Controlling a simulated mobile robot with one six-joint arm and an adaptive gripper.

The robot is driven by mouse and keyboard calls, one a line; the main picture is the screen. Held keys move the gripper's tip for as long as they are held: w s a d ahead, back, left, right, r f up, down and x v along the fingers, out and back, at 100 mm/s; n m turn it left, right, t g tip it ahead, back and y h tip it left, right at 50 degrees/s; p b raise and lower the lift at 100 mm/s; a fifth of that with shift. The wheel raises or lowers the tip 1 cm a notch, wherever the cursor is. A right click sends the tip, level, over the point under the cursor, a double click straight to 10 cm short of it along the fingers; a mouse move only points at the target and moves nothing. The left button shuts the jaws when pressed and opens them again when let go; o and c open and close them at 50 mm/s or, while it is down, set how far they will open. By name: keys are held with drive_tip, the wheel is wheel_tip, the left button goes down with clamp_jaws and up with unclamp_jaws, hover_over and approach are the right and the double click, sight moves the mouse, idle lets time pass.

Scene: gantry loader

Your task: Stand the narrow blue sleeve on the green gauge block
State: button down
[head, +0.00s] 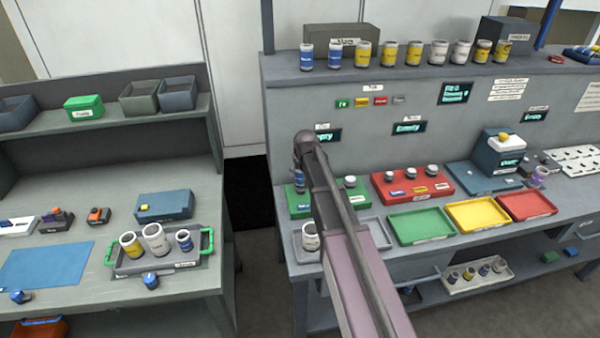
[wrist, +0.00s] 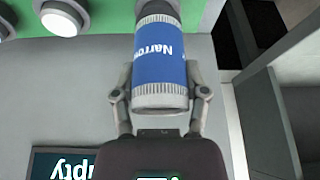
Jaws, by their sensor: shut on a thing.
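The narrow blue sleeve (wrist: 160,55) is between the two fingers of my gripper (wrist: 160,93) in the wrist view, with its "Narrow" label showing. In the head view the sleeve (head: 299,184) shows partly beside my arm, upright over the left part of the green gauge block (head: 296,207). The block (wrist: 120,14) also shows in the wrist view behind the sleeve, with pale round-topped posts. My arm hides the middle of the block. I cannot tell whether the sleeve touches the block.
A red block (head: 411,190) with several posts stands to the right. Green (head: 420,224), yellow (head: 477,214) and red (head: 527,205) trays line the bench front. A white sleeve (head: 310,238) stands in a grey tray near my arm. An upright panel rises behind.

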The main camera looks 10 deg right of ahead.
drive_tip(key=shift+f+b, duration=0.35)
drive_tip(key=shift+f, duration=0.1)
drive_tip(key=shift+f, duration=0.2)
idle(0.6)
unclamp_jaws()
drive_tip(key=shift+r, duration=0.2)
